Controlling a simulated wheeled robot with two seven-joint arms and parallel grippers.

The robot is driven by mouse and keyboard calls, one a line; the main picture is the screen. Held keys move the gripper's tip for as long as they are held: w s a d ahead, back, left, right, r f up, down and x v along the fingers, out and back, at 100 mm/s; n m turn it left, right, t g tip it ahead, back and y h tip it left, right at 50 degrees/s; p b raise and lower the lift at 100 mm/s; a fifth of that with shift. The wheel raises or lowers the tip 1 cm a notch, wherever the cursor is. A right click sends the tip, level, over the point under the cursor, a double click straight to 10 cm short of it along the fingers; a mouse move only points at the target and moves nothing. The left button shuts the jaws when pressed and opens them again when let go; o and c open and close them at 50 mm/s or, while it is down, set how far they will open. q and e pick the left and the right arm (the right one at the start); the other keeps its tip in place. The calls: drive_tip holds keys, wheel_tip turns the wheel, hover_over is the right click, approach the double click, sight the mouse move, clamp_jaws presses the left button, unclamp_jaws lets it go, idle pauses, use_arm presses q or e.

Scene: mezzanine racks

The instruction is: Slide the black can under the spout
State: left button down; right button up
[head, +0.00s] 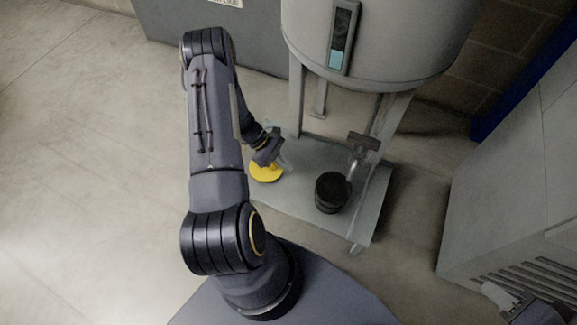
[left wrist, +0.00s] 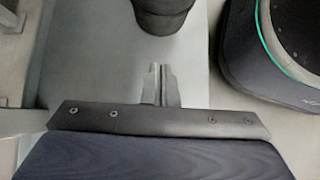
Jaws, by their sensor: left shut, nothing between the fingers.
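The black can (head: 332,193) stands upright on the grey platform (head: 300,207) below the tank. The spout (head: 356,166), a pale pipe under a dark handle, comes down at the can's upper right; I cannot tell if its mouth is over the can. My left gripper (head: 281,160) is shut and empty, low over the platform, left of the can and beside a yellow round object (head: 265,172). In the left wrist view its shut fingertips (left wrist: 160,70) point at the can (left wrist: 163,14), with a gap between. My right gripper (head: 497,296) seems partly visible at lower right.
The large grey tank (head: 375,50) stands on legs over the platform, with a level gauge (head: 341,38) on its front. A grey cabinet (head: 515,180) stands at the right. Open floor (head: 85,190) lies at the left.

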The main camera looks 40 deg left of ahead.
sight(319, 187)
use_arm(q)
drive_tip(key=b+x, duration=0.1)
drive_tip(key=x, duration=0.5)
drive_tip(key=shift+f+b, duration=0.2)
drive_tip(key=shift+b, duration=0.15)
drive_tip(key=d, duration=0.1)
drive_tip(key=d+b, duration=0.1)
drive_tip(key=d, duration=0.1)
drive_tip(key=shift+w+d+f, duration=0.15)
drive_tip(key=shift+w+d, duration=0.05)
drive_tip(key=shift+w, duration=0.15)
drive_tip(key=shift+w+d, duration=0.1)
drive_tip(key=shift+d, duration=0.45)
drive_tip(key=shift+w+d, duration=0.2)
drive_tip(key=shift+d, duration=0.75)
drive_tip(key=shift+w+d, duration=0.25)
drive_tip(key=shift+d, duration=0.75)
drive_tip(key=shift+a, duration=0.15)
